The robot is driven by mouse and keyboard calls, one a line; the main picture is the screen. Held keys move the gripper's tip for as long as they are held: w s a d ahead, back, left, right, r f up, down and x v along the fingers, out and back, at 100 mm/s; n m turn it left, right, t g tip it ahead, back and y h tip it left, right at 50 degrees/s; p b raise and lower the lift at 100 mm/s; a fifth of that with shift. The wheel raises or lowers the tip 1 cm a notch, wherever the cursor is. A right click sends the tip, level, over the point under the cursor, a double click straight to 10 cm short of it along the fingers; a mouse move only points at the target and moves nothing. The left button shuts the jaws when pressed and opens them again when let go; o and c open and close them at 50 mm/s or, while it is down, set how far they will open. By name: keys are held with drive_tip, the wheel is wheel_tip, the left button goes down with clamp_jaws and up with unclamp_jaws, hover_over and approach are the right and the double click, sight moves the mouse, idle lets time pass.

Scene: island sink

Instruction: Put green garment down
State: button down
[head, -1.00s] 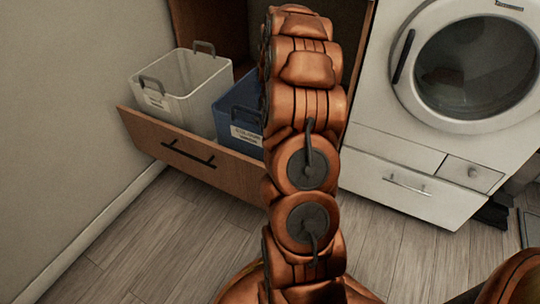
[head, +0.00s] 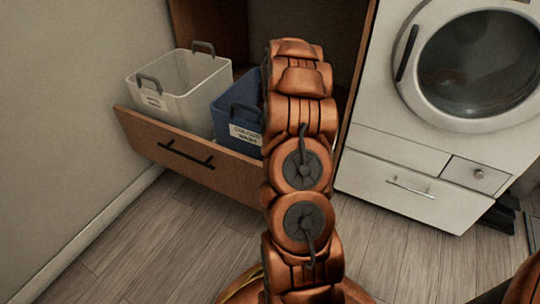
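No green garment shows in the head view. My copper-coloured arm rises through the middle of the picture, and its far end reaches over the open drawer in front of the cabinet. My gripper cannot be made out; the arm's own links hide whatever is at its end. A white basket (head: 192,100) with grey handles and a label stands in the drawer at the left. A blue basket (head: 228,122) with a label stands to its right, partly hidden behind my arm. What lies in the blue basket cannot be seen.
The wooden drawer (head: 150,138) is pulled out from the cabinet (head: 210,22). A white washing machine (head: 400,130) with its round door shut stands at the right. A plain wall (head: 60,110) is at the left. The wooden floor (head: 140,240) in front is clear.

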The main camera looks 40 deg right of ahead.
drive_tip(key=shift+c, duration=1)
unclamp_jaws()
wheel_tip(320, 180, up, 12)
drive_tip(key=p, duration=0.3)
drive_tip(key=shift+s, duration=0.25)
drive_tip(key=shift+d, duration=0.1)
